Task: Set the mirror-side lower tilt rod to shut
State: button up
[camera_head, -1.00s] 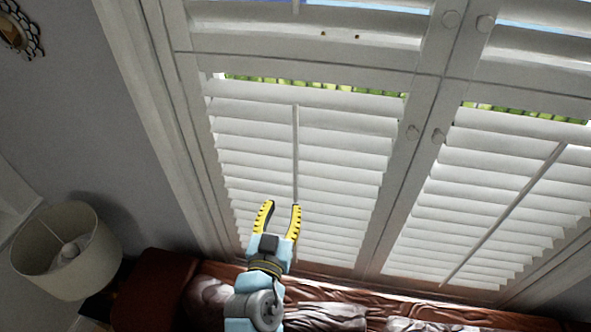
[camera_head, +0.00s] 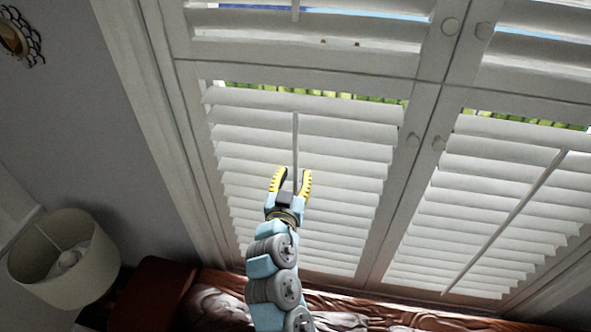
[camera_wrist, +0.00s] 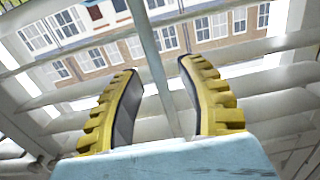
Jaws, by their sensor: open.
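The mirror-side lower tilt rod (camera_head: 296,138) is a thin white upright bar on the lower left shutter panel, the panel nearer the mirror (camera_head: 12,38). Its lower part is hidden behind my gripper in the head view. My gripper (camera_head: 293,173) is open, with its yellow-edged fingers pointing up the panel. In the wrist view, the rod (camera_wrist: 150,50) runs between the two open fingers (camera_wrist: 158,70), with a gap on each side. The slats (camera_head: 250,133) are tilted, and the wrist view shows buildings through the gaps between them.
The lower right panel has its own tilt rod (camera_head: 510,215). Round knobs (camera_head: 439,143) sit on the frames between the panels. A lampshade (camera_head: 64,258) stands at the lower left. Brown leather-like seating (camera_head: 215,300) lies below the window.

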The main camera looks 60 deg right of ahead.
jog(key=shift+w+d+f, duration=0.1)
jog(key=shift+d, duration=0.55)
grip_shut()
